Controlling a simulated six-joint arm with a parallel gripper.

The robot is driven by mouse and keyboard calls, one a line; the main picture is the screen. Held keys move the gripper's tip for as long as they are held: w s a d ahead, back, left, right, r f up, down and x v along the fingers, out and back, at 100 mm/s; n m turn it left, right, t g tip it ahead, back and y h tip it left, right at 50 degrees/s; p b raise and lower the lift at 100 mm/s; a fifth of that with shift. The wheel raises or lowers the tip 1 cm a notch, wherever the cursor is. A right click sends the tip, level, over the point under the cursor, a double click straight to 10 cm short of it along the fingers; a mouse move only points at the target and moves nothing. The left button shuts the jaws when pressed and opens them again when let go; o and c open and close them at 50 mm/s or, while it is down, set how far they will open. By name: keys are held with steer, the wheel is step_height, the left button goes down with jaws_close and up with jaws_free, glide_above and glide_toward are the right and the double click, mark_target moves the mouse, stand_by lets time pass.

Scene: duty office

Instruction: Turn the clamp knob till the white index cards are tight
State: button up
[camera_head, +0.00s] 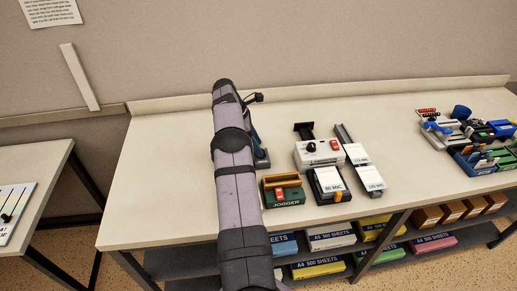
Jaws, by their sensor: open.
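No loose white index cards can be made out for certain. A white block with dark print (329,179), possibly the cards, lies in a black holder on the bench, with a small orange part (338,196) at its front. Just behind is a white device (326,153) with a round black knob (311,147) and a red part. I cannot tell which of these is the clamp knob. My arm reaches up the picture to the left of them, over the bench.
A green jogger (283,198) and a blue-grey tool (259,148) stand just right of my arm. A long rail with white pieces (361,155) lies right of the device. Blue trays and tools (478,160) fill the right end. The bench (160,185) is clear at left.

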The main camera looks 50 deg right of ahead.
steer(key=shift+v, duration=2.65)
steer(key=shift+s+d+r, duration=0.15)
steer(key=shift+s+d, duration=0.1)
steer(key=shift+s, duration=0.1)
steer(key=s+d+m+y+p, duration=0.25)
steer(key=s+d, duration=0.25)
steer(key=s, duration=0.3)
steer(key=w+a+n+t, duration=0.1)
steer(key=w, duration=0.1)
steer(key=w+a+n+t, duration=0.1)
steer(key=n, duration=0.1)
steer(key=w+a+n+t, duration=0.1)
steer(key=w+n, duration=0.1)
steer(key=shift+w+y, duration=0.25)
steer(key=shift+w, duration=0.15)
steer(key=shift+n, duration=0.95)
steer(key=shift+w, duration=0.1)
steer(key=shift+f+p, duration=1.4)
steer(key=shift+f, duration=2.25)
